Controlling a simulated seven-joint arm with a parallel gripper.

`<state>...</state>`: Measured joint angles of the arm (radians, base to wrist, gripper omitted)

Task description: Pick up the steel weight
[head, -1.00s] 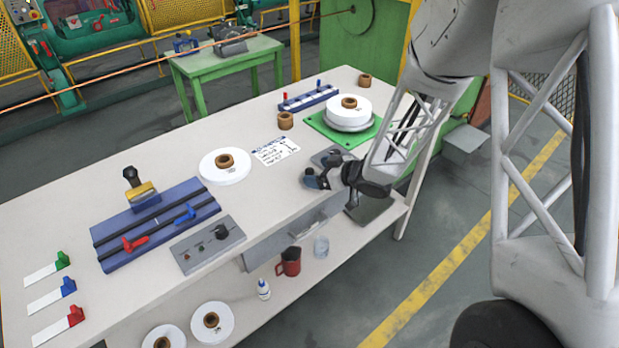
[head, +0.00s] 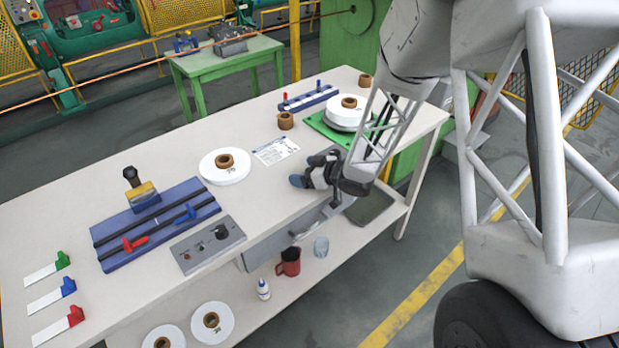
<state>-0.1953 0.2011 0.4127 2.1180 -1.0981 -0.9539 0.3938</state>
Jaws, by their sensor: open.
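I cannot clearly pick out the steel weight in the head view. A small dark grey flat piece (head: 321,160) lies on the table right behind my gripper and is partly hidden; I cannot tell whether it is the weight. My gripper (head: 303,180) is low over the table's front edge, with its blue-tipped fingers pointing left. It is open, and I see nothing held in it.
The green plate (head: 319,123) bears a white spool (head: 345,116). Another white spool (head: 215,173) and a paper sheet (head: 275,151) lie left of my gripper. A blue fixture (head: 118,233) and grey control box (head: 190,256) stand further left. A drawer (head: 285,238) is below the tabletop.

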